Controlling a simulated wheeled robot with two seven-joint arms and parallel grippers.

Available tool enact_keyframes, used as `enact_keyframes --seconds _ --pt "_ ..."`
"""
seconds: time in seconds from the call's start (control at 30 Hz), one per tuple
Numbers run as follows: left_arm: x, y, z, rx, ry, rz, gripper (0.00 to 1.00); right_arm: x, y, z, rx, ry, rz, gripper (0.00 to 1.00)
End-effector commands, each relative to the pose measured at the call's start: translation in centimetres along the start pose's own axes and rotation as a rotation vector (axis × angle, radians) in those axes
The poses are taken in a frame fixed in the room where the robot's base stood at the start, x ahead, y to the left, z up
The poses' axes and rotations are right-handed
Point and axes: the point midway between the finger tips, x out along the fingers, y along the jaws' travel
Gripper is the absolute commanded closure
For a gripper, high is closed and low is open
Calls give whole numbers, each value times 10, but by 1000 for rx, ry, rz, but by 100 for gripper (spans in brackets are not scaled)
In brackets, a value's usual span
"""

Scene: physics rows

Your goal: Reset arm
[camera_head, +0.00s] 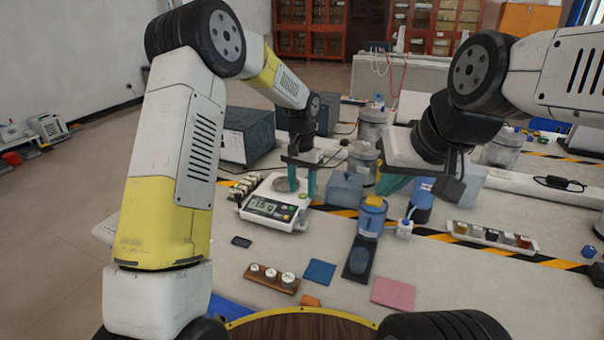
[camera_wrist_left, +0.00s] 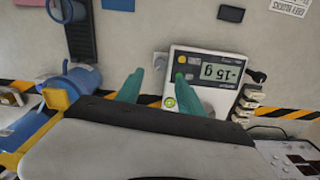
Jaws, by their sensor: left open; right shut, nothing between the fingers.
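My left gripper (camera_head: 301,183) is open, with its teal fingers pointing down over the right side of a white digital scale (camera_head: 262,218). In the left wrist view the two fingers (camera_wrist_left: 153,92) are apart with nothing between them, one of them overlapping the scale (camera_wrist_left: 235,62). The scale's display reads about -15 g. My right gripper (camera_head: 395,183) hangs further right, above a blue-and-yellow container (camera_head: 371,218). Its fingers are partly hidden behind its own body, and it holds nothing that I can see.
A wooden block with white-topped weights (camera_head: 273,278), a blue pad (camera_head: 320,272) and a pink pad (camera_head: 393,294) lie at the table's front. A tray of small cubes (camera_head: 492,237) lies to the right. Large jars (camera_head: 363,162) stand behind.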

Motion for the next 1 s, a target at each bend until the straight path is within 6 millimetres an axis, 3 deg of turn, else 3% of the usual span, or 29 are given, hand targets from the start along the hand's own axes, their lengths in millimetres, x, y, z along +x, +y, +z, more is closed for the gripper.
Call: enact_keyframes --seconds 0.13,0.27,0.4,0.6,0.8,1.0 --pt "-29 -7 14 -23 35 -7 55 0 0 0 0 0 0 100" --pt "-77 -17 46 -71 99 -14 55 0 0 0 0 0 0 100" --pt "-126 -23 93 -133 176 -18 55 0 0 0 0 0 0 100" --pt "-176 -23 166 -226 292 -14 55 0 0 0 0 0 0 100" --pt "-201 -12 240 -319 414 2 55 0 0 0 0 0 0 100" --pt "-203 4 296 -395 522 24 55 0 0 0 0 0 0 100"
